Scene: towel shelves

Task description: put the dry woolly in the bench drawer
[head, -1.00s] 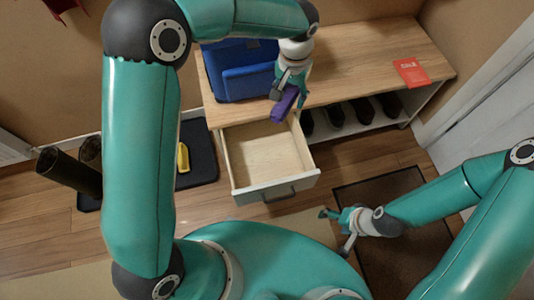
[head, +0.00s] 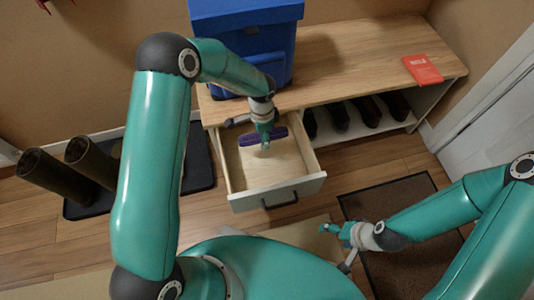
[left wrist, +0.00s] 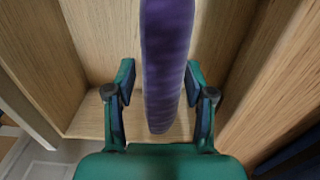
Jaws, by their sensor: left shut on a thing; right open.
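The woolly is a purple strip (head: 247,138) over the back part of the open bench drawer (head: 240,203). My left gripper (head: 266,143) is shut on it, pointing down into the drawer opening. In the left wrist view the woolly (left wrist: 166,70) runs between the two fingers (left wrist: 159,85), with the drawer's wooden walls around it. I cannot tell whether it touches the drawer floor. The drawer is pulled out and its visible floor is bare. My right gripper (head: 338,246) is open and empty, low in front of the drawer, over the floor.
A blue box (head: 245,45) stands on the bench top (head: 345,60), behind the drawer. A red card (head: 423,70) lies at the right end. Dark shoes (head: 367,110) fill the shelf beside the drawer. Tall boots (head: 55,175) stand on a black tray at left.

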